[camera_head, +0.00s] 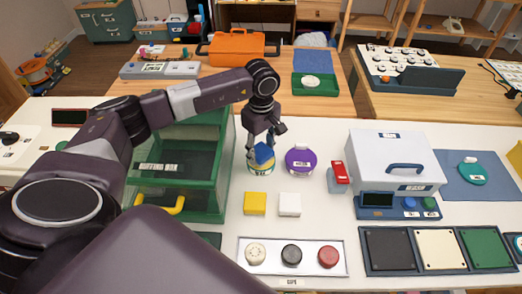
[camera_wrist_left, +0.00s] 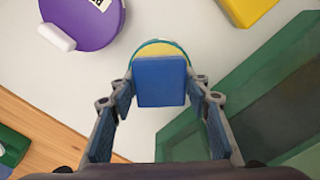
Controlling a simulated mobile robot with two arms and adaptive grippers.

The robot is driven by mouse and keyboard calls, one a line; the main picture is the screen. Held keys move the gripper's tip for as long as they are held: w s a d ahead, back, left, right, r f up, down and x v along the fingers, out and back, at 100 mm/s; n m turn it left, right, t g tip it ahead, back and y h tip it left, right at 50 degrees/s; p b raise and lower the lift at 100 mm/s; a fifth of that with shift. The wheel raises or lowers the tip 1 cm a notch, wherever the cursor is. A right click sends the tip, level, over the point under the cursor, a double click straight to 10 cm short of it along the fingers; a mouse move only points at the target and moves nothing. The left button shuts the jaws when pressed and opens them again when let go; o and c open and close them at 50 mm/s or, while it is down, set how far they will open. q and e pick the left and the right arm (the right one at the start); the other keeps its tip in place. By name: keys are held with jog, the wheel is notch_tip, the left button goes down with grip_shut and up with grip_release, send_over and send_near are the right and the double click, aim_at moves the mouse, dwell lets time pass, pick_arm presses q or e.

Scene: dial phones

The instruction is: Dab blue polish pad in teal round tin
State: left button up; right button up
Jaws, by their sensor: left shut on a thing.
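My left gripper (camera_head: 262,133) is shut on the blue polish pad (camera_wrist_left: 161,82), a flat blue square between its fingers in the left wrist view. Directly beneath is a round tin (camera_wrist_left: 160,47) with a teal rim and yellow inside, partly hidden by the pad. In the head view the tin (camera_head: 255,167) stands on the white table under the gripper, with the blue pad (camera_head: 264,154) at its top. I cannot tell whether the pad touches the yellow surface. My right gripper is not in view.
A green cabinet (camera_head: 222,190) stands close left. A purple disc (camera_head: 299,167) with a white knob is to the right. A yellow block (camera_head: 255,204) and white block (camera_head: 289,210) lie in front. A teal disc (camera_head: 472,178) lies on a blue mat, far right.

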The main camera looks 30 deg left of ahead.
aim_at(261, 150)
pick_arm(q)
jog(key=shift+f+b, duration=0.3)
jog(key=shift+f, duration=0.05)
dwell(0.5)
jog(key=shift+s+f, duration=0.1)
dwell(0.7)
dwell(0.5)
jog(key=shift+r+p, duration=1.7)
jog(key=shift+r, duration=1.9)
